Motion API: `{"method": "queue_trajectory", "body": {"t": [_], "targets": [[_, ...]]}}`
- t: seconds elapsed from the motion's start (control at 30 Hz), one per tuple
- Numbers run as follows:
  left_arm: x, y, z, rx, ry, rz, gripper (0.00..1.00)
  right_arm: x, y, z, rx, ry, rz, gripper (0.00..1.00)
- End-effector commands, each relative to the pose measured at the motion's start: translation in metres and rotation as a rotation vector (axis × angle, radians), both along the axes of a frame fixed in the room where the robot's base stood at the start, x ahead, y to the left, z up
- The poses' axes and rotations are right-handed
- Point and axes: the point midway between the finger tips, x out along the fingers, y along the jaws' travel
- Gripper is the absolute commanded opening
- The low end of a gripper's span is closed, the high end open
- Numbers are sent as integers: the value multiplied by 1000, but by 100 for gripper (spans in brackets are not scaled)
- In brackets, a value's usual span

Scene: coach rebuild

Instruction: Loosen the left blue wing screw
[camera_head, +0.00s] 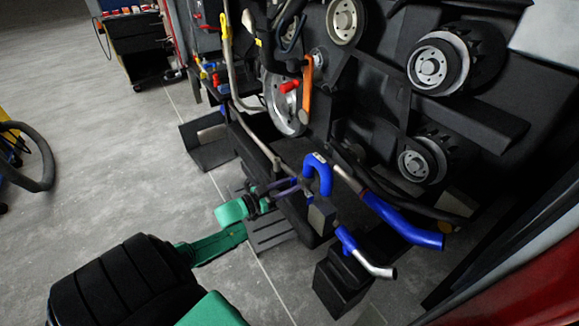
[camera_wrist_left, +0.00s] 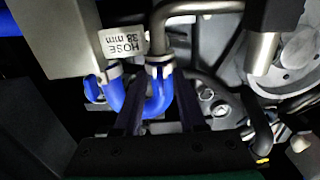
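A blue U-shaped hose (camera_wrist_left: 157,100) hangs from two pale clamps in the left wrist view. It also shows in the head view (camera_head: 323,172). A small blue wing-like piece (camera_wrist_left: 92,89) sits beside the left clamp (camera_wrist_left: 110,73); it looks like the left wing screw, left of my fingers. I cannot pick out a wing screw in the head view. My left gripper (camera_wrist_left: 160,100) is open, its two dark fingers apart, with the hose's right leg showing between them; I cannot tell whether they touch it. In the head view the left gripper (camera_head: 290,187) is at the hose's left.
A label reading "HOSE 38 mm" (camera_wrist_left: 122,42) is above the hose. A larger blue hose (camera_head: 403,222) and a blue elbow with a metal pipe (camera_head: 365,257) lie to the right. Pulleys (camera_head: 434,65) fill the engine bay. Grey floor (camera_head: 110,150) is open at left.

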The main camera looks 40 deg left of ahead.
Motion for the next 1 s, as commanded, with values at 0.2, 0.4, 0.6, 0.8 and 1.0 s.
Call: {"method": "queue_trajectory", "body": {"t": [0.2, 0.4, 0.6, 0.8, 1.0], "targets": [[-12, 3, 1, -1, 1, -1, 40, 0, 0, 3, 0, 0, 0, 50], [-59, 17, 1, 0, 5, -1, 40, 0, 0, 11, 0, 0, 0, 50], [-113, 34, 0, 0, 5, 1, 40, 0, -1, 14, -1, 0, 1, 50], [-139, 42, 0, 0, 1, 1, 40, 0, -1, 14, -1, 0, 1, 50], [-140, 42, 0, 0, 0, 0, 40, 0, -1, 14, -1, 1, 1, 50]]}}
